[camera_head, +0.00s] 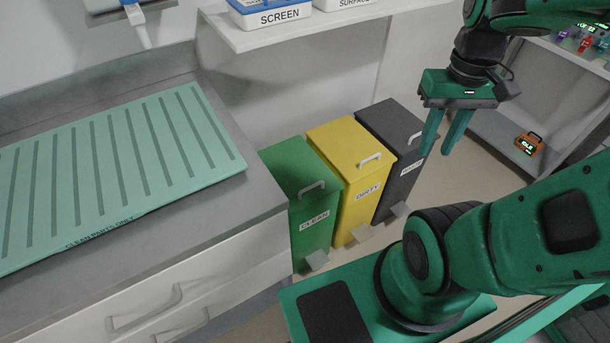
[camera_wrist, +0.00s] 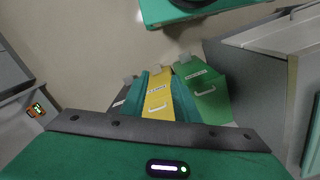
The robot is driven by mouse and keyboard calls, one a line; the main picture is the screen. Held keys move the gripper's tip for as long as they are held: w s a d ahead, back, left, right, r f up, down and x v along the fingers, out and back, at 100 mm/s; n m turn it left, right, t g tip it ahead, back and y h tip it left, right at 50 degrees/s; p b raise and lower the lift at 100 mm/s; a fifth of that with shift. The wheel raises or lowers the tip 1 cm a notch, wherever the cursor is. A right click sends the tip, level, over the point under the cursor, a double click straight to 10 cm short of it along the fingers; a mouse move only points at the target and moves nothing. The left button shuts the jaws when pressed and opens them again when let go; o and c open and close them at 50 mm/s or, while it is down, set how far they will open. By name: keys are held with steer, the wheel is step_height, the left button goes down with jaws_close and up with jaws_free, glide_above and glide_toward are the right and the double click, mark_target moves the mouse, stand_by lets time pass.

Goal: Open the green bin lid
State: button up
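The green bin (camera_head: 302,170), labelled CLEAN, stands on the floor beside the counter's end. Its lid is shut and carries a pale handle (camera_head: 312,188) near the front edge; a grey pedal (camera_head: 317,260) sits at its foot. The green bin (camera_wrist: 215,104) also shows right of the fingers in the wrist view. My gripper (camera_head: 436,153) points down, with its two fingers apart and nothing between them. In the head view it appears right of the green bin, overlapping the dark bin's right edge. In the wrist view the fingers (camera_wrist: 160,85) frame the yellow bin beyond them.
A yellow bin (camera_head: 352,143) labelled DIRTY and a dark grey bin (camera_head: 388,128) stand right of the green one, lids shut. The counter (camera_head: 262,203) with a green mat (camera_head: 232,170) is at left. A white shelf (camera_head: 300,28) overhangs behind. Open floor lies right of the bins.

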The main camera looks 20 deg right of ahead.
steer(key=w+a+f+n, duration=0.1)
steer(key=w+f+n, duration=0.1)
steer(key=w+n, duration=0.5)
steer(key=n+g, duration=0.2)
steer(key=n, duration=1.5)
glide_above(311, 191)
steer(key=w+x, duration=0.2)
steer(key=x, duration=0.8)
steer(key=w+f+x, duration=0.1)
steer(key=w+x, duration=0.1)
steer(key=x, duration=0.8)
steer(key=w+x, duration=0.2)
steer(key=x, duration=0.8)
steer(key=shift+w+a+f, duration=0.1)
steer(key=shift+a+f, duration=0.15)
steer(key=shift+f, duration=0.05)
jaws_close()
